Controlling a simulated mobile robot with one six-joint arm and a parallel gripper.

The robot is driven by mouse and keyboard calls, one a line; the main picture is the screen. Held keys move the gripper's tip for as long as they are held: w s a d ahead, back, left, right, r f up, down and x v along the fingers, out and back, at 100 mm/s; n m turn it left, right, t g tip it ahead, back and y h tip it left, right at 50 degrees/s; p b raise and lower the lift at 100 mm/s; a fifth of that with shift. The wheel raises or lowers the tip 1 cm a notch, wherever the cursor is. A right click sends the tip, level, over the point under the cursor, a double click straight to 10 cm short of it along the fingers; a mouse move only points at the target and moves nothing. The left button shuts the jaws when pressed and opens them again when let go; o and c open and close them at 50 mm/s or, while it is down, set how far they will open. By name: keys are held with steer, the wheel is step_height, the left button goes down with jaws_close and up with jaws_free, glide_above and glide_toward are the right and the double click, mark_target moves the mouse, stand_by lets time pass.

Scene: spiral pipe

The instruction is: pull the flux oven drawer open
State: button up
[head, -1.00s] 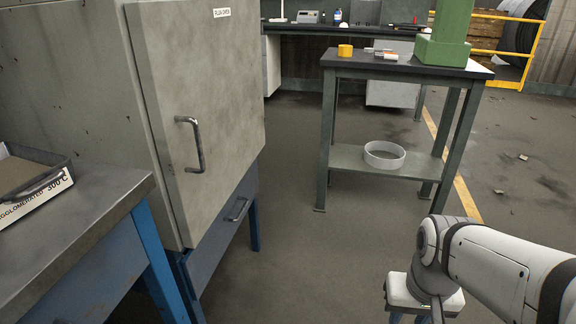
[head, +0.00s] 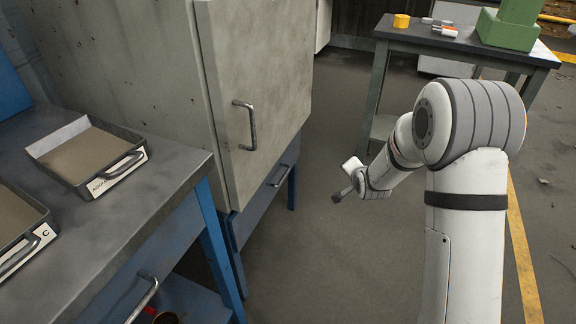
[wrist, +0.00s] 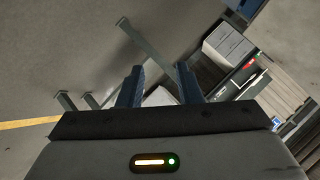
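The flux oven (head: 258,75) is a tall grey cabinet with a closed door and a bar handle (head: 246,125). Below the door is a blue drawer (head: 262,200) with a small bar handle (head: 278,175); it looks closed. My gripper (head: 338,197) is in front of the oven, to the right of the drawer handle in the head view and apart from it. In the wrist view my gripper's two blue fingers (wrist: 160,72) stand apart with nothing between them. The drawer cannot be made out in the wrist view.
A steel bench (head: 150,195) with two shallow trays, one a labelled tray (head: 85,155), stands at the left. A dark table (head: 425,36) with a green machine base (head: 508,28) is behind my arm. The floor between oven and arm is clear.

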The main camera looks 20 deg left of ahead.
steer(key=w+a+f+m+t+y+p, duration=0.1)
steer(key=w+a+f+t+y+p, duration=0.15)
steer(key=a, duration=0.45)
steer(key=m+t+y+p, duration=0.2)
steer(key=m+y+p, duration=0.2)
steer(key=y+p, duration=0.15)
glide_toward(284, 175)
steer(key=x, duration=0.3)
steer(key=shift+y, duration=0.4)
steer(key=x, duration=0.2)
steer(key=b+x, duration=0.1)
steer(key=x, duration=0.1)
steer(key=f+b+x, duration=0.1)
steer(key=x, duration=0.2)
steer(key=shift+w, duration=0.2)
steer(key=shift+c, duration=0.4)
jaws_close()
